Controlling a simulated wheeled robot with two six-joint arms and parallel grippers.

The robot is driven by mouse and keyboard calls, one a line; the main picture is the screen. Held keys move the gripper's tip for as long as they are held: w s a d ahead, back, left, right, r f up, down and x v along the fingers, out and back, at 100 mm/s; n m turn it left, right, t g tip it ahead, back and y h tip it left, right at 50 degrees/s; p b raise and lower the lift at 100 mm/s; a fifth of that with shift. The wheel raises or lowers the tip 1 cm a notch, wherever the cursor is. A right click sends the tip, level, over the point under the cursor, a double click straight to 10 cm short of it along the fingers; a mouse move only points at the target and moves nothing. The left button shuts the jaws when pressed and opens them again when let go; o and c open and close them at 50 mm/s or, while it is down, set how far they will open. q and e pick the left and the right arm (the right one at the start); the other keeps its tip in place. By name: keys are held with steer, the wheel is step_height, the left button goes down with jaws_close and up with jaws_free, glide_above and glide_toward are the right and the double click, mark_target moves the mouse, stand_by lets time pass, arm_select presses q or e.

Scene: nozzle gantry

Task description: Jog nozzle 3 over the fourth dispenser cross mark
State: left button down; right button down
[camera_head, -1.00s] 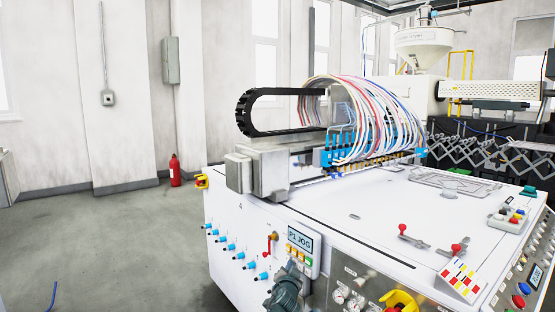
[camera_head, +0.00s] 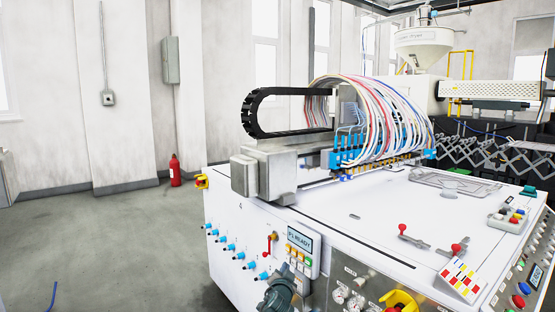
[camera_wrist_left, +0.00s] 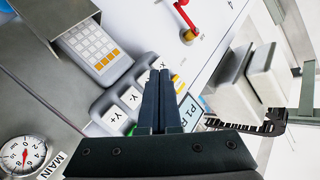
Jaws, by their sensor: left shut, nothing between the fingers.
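The nozzle gantry with its row of blue nozzle holders (camera_head: 348,157) and looping hoses stands over the white machine top (camera_head: 345,205). I cannot tell nozzle 3 apart, and no cross marks can be made out. The small display (camera_head: 299,241) on the front panel reads "P1 READY". My left gripper (camera_head: 288,268) is just below the display, at the panel. In the left wrist view, my left gripper (camera_wrist_left: 161,76) is shut and empty over a jog keypad. Its Y+ key (camera_wrist_left: 114,118), Y- key (camera_wrist_left: 132,97) and X key (camera_wrist_left: 143,76) show beside the fingers, which hide other keys. My right gripper is out of view.
A red-handled valve (camera_head: 271,243) is left of the display. Blue knobs (camera_head: 229,246) line the left front. Red-knobbed levers (camera_head: 412,238) and a button box (camera_head: 509,219) are on the machine top. A numeric keypad (camera_wrist_left: 92,45) is near the fingers.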

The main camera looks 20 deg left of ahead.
arm_select(q)
steer(key=shift+s+a, duration=0.75)
steer(key=shift+s, duration=0.25)
steer(key=shift+s+a, duration=0.7)
steer(key=shift+s, duration=0.25)
stand_by(2.0)
